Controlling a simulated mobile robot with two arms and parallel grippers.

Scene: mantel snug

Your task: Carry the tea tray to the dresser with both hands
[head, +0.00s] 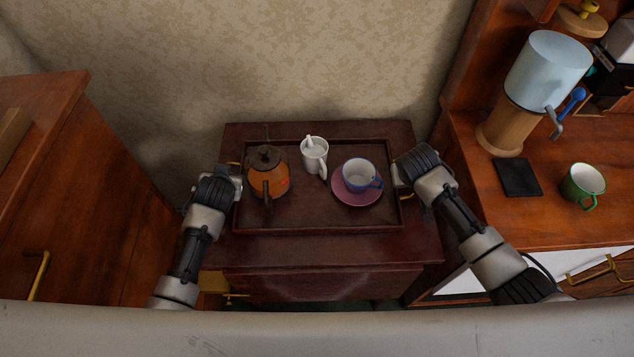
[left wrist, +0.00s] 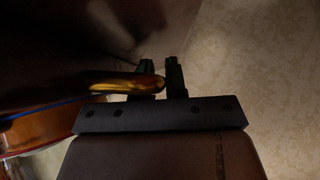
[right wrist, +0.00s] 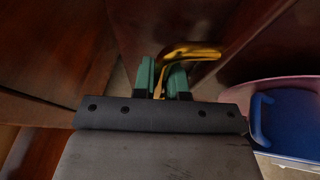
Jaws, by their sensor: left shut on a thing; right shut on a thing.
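The dark wooden tea tray (head: 310,227) is over the small dark wooden table, level; I cannot tell whether it touches the top. On it are an orange teapot (head: 277,185) with a dark lid, a white jug (head: 314,160) and a blue-and-white cup (head: 357,176) on a pink saucer (head: 349,199). My left gripper (left wrist: 161,78) is shut on the tray's left brass handle (left wrist: 125,86). My right gripper (right wrist: 172,80) is shut on the right brass handle (right wrist: 192,52). The blue cup (right wrist: 285,120) also shows in the right wrist view.
The small table (head: 320,252) stands against a patterned wall. A wooden dresser (head: 530,220) at right bears a water dispenser (head: 548,70), a black flat slab (head: 517,178) and a green mug (head: 583,186). Its front-middle top is clear. A wooden cabinet (head: 75,190) stands at left.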

